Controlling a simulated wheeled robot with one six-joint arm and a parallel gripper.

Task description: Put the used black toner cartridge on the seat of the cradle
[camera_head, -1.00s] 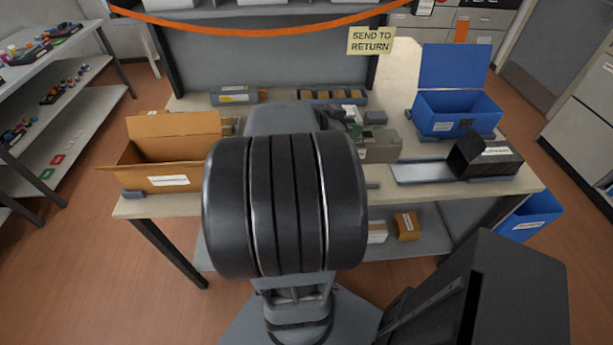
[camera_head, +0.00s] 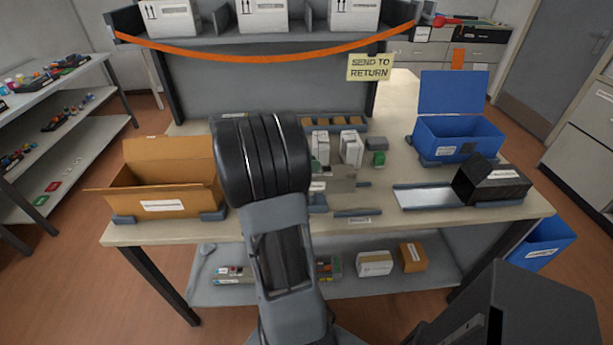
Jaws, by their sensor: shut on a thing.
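My gripper is not visible; my own arm, with its ribbed black joint, covers the left-middle of the table. I cannot make out the used black toner cartridge; whatever my gripper holds is hidden behind the arm. A low grey-green block (camera_head: 341,180) stands on the table just right of my arm and may be part of the cradle. Its left side is hidden by the arm, so I cannot tell where the seat is.
An open cardboard box (camera_head: 162,198) is at the table's left, an open blue box (camera_head: 458,138) at the back right. A black open-ended box (camera_head: 490,182) sits by a silver plate (camera_head: 428,196) at right. Small white boxes (camera_head: 350,147) stand mid-table, below the "SEND TO RETURN" sign (camera_head: 370,67).

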